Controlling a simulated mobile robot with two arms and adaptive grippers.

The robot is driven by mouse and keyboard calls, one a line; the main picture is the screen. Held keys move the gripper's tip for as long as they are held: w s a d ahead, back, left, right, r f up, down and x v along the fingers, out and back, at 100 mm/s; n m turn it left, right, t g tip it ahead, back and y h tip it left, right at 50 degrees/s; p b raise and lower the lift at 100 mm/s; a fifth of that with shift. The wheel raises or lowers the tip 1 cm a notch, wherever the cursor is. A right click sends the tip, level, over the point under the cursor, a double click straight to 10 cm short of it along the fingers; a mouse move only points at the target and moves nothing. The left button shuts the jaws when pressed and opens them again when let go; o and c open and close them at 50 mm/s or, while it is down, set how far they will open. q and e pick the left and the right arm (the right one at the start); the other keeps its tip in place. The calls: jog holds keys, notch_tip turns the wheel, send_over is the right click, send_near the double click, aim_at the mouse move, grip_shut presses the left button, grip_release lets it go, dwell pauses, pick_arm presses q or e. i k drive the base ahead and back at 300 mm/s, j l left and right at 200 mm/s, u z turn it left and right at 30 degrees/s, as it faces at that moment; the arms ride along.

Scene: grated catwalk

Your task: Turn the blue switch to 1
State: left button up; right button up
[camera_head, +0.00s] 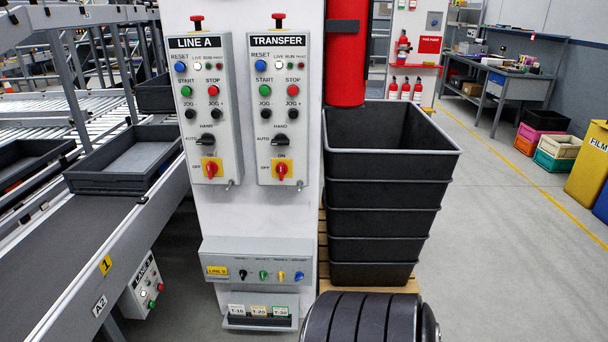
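The blue switch (299,276) is a small rotary knob at the right end of a row on the low grey LINE B panel (212,254). To its left in the row are a yellow knob (281,275), a green knob (263,274) and a black knob (243,274). The blue knob's markings are too small to read, so I cannot tell its setting. Neither of my grippers is in view, and nothing touches the panel.
Above are the LINE A panel (201,130) and TRANSFER panel (296,130). A tagged rack (234,323) sits below. Stacked black bins (385,220) stand close on the right, a conveyor (65,250) on the left. A dark ribbed cylinder (365,322), unidentified, fills the bottom edge.

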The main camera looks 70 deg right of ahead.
aim_at(298, 275)
jog(key=z, duration=1.9)
